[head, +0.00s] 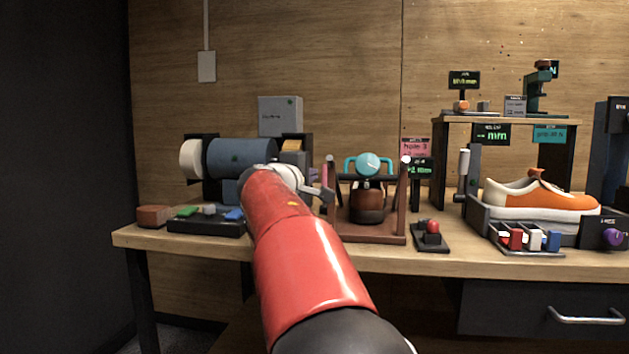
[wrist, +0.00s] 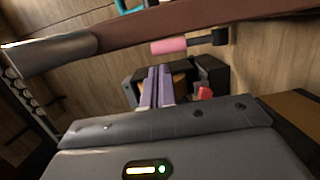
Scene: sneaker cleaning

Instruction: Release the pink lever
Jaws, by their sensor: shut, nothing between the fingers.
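The pink lever is a pink cylindrical grip on a dark rod. In the wrist view the pink lever (wrist: 168,46) sits just above and beyond the fingertips, beside a brown bar. In the head view the pink lever (head: 329,172) stands at the left post of a brown frame (head: 375,237). My gripper (head: 328,197) is low at the left of that frame, just below the lever. My gripper (wrist: 155,75) is shut and empty in the wrist view. A small gap shows between the fingertips and the lever; contact is not visible.
The frame holds a device with a teal handle and round dial (head: 368,164). A red button box (head: 431,236) and an orange-white sneaker (head: 543,198) are to the right. A blue drum machine (head: 240,158) stands to the left. My red arm hides part of the table's front.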

